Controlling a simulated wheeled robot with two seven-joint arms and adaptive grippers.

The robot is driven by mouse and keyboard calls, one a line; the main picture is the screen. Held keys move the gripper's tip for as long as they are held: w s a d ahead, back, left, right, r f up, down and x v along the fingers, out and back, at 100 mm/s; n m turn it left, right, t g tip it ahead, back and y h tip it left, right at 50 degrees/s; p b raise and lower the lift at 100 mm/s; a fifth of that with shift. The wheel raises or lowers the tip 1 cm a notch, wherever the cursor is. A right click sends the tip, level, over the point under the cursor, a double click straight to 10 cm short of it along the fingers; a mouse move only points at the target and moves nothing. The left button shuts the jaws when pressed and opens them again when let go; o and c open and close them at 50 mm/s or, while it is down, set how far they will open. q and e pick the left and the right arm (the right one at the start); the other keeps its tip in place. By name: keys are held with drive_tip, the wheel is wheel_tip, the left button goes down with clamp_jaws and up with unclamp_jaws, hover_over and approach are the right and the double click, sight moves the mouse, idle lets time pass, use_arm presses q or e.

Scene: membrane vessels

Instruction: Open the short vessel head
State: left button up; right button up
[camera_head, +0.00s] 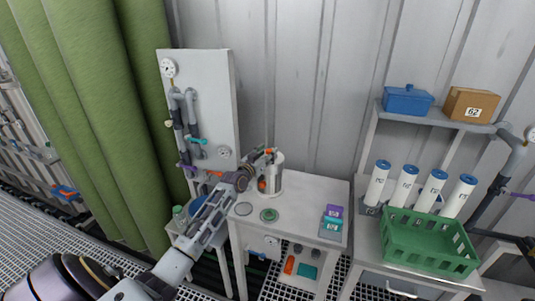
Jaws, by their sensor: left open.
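A short white vessel (277,178) stands upright at the back left of the white table. It has orange parts near its top and on its left side. My left gripper (263,158) is open at the left side of the vessel's upper part. Its fingers overlap the vessel head in this view, so I cannot tell whether they touch it. The gripper hides part of the vessel's left side. My right gripper does not show.
The white table (308,205) bears a green disc (269,215), a grey disc (243,208) and small purple and teal boxes (333,217). Tall white vessels (404,184) with blue caps and a green crate (428,240) stand at right. A grey panel with pipes (213,120) rises behind my left arm.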

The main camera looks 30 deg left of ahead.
use_arm(q)
drive_tip(key=shift+w, duration=0.2)
clamp_jaws()
idle(0.4)
